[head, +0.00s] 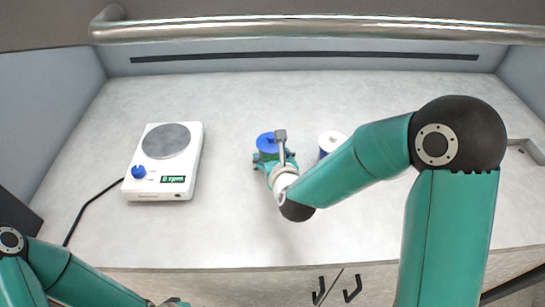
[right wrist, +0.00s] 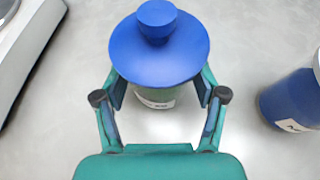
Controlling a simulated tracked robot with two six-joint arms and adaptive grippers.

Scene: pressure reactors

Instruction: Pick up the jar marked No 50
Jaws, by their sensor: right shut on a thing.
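A jar with a wide blue lid and a round blue knob (head: 266,141) stands on the worktop. In the right wrist view the same jar (right wrist: 160,58) sits between my fingers, its body mostly hidden under the lid. A pale label shows below the lid, but its marking is too small to read. My right gripper (head: 271,160) is shut on this jar, one finger on each side of its body. A second jar, with a blue body and white top (head: 332,138), stands to the right; its label in the right wrist view (right wrist: 296,124) is cut off. My left gripper (head: 172,302) barely shows at the bottom edge.
A white hotplate stirrer (head: 153,184) with a grey round plate and a blue knob stands to the left, its black cable running to the front left. A metal rail (head: 300,27) crosses the top. The worktop between stirrer and jars is clear.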

